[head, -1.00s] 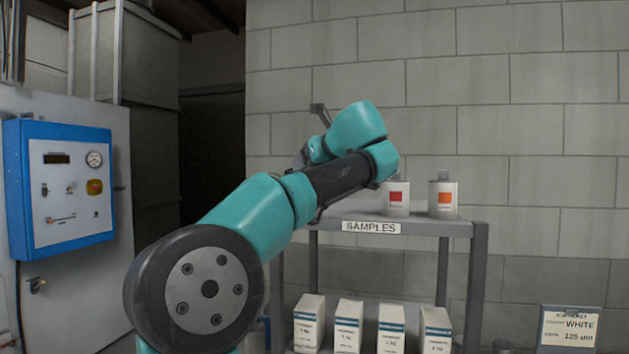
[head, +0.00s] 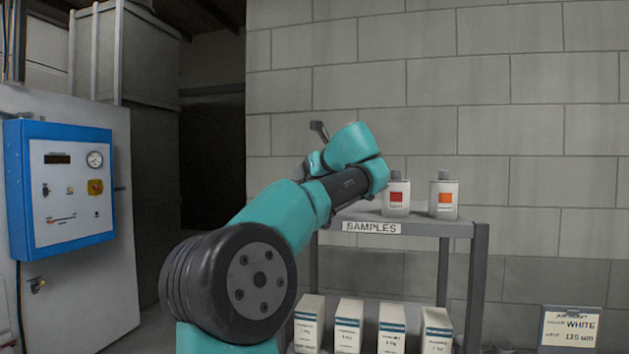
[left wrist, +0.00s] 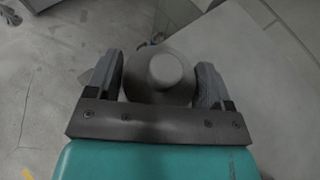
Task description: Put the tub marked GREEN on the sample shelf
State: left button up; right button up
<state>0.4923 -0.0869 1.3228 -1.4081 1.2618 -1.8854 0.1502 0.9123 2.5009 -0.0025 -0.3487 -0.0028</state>
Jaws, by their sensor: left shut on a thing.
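My left gripper (left wrist: 158,82) is shut on a tub (left wrist: 160,72) with a round dark grey cap, seen from above in the left wrist view. Its label is not visible, so I cannot read its marking. In the head view my left arm reaches to the left end of the sample shelf (head: 435,228), and its wrist hides most of the gripper and the tub. The shelf bears a SAMPLES sign. A tub with a red label (head: 396,195) and a tub with an orange label (head: 444,197) stand upright on its right part. My right gripper is not in view.
Several white boxes (head: 349,325) stand on the lower shelf. A blue control panel (head: 60,188) is on the left. A block wall (head: 540,120) rises behind the shelf.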

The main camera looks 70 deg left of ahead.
pick_arm(q)
jog(key=shift+f, duration=0.55)
jog(key=shift+f, duration=0.1)
jog(key=o, duration=1.4)
jog(key=shift+c, duration=0.2)
jog(key=v, duration=1.2)
